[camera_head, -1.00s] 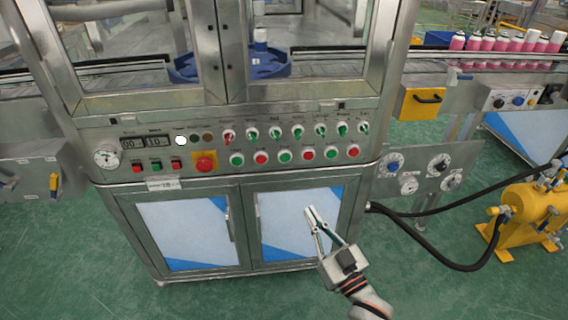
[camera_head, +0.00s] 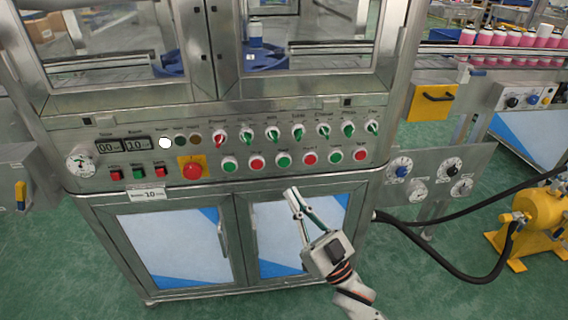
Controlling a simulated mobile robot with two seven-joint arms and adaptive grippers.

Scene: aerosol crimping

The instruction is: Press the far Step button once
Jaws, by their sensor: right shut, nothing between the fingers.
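The control panel (camera_head: 212,134) spans the front of the machine. Its lower row holds round buttons, alternating green and red, from a green one (camera_head: 229,164) at the left to a red one (camera_head: 360,155) at the right. Three small square buttons (camera_head: 138,173) sit at the panel's left. The labels are too small to read, so I cannot tell which is the Step button. My right gripper (camera_head: 293,191) is shut and empty. In the picture its tips are just below the button row, in front of the cabinet door, apart from the buttons. My left gripper is not in view.
A red emergency knob (camera_head: 191,171) on a yellow plate sits left of the row. Switch knobs (camera_head: 297,132) run above it. Cabinet doors (camera_head: 180,245) are below. A yellow pump (camera_head: 537,222) with black hoses stands at the right.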

